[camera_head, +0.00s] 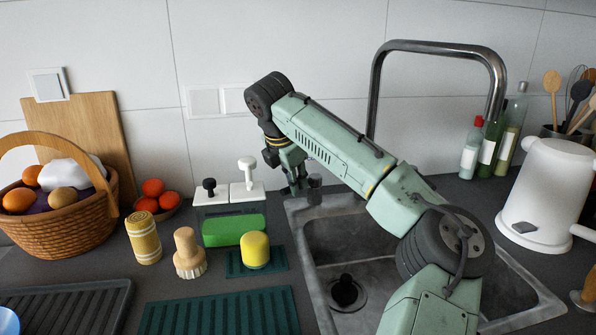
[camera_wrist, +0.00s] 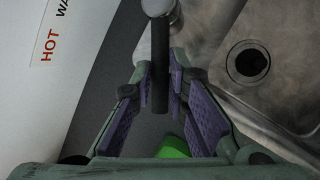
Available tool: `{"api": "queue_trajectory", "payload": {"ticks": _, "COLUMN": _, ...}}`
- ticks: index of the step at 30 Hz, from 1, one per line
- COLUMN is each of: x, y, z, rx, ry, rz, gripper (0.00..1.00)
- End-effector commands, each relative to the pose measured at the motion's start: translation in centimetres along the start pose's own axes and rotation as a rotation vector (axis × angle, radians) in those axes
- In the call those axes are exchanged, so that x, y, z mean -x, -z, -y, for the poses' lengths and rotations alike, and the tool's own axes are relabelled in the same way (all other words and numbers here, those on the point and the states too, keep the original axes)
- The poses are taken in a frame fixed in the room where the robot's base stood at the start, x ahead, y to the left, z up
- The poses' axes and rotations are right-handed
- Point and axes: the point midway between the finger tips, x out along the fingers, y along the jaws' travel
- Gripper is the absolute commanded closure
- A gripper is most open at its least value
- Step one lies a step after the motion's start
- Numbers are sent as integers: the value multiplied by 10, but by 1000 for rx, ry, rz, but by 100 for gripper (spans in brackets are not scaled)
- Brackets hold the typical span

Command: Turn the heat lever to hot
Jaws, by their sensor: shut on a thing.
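The heat lever is a dark rod (camera_wrist: 160,70) with a grey metal rounded end at the top of the wrist view. My gripper (camera_wrist: 162,85) has its purple-padded fingers on both sides of the rod and is shut on it. In the head view my gripper (camera_head: 300,185) points down at the back left corner of the sink. There, a short grey cylinder (camera_head: 315,185) shows beside the fingers. The word HOT (camera_wrist: 48,45) is printed in red on a white surface left of the lever. Part of another word, in black, shows above it.
The sink (camera_head: 345,285) with its tall faucet (camera_head: 440,47) lies under and behind my arm. A green sponge (camera_head: 234,229) and soap dispenser (camera_head: 246,170) stand left of my gripper. Bottles (camera_head: 487,150) and a white kettle (camera_head: 545,190) are at the right.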

Motion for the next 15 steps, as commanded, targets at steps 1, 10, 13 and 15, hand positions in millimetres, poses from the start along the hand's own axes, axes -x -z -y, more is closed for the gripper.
{"api": "queue_trajectory", "payload": {"ticks": 1, "x": 4, "y": -1, "z": -4, "rx": -24, "ry": 9, "rz": 2, "gripper": 100}}
{"api": "queue_trajectory", "payload": {"ticks": 10, "x": 0, "y": 0, "z": -11, "rx": -138, "ry": 57, "rz": 28, "gripper": 100}}
{"api": "queue_trajectory", "payload": {"ticks": 13, "x": -2, "y": 0, "z": -12, "rx": -155, "ry": 64, "rz": 33, "gripper": 100}}
{"api": "queue_trajectory", "payload": {"ticks": 15, "x": -2, "y": 0, "z": -13, "rx": -162, "ry": 66, "rz": 34, "gripper": 100}}
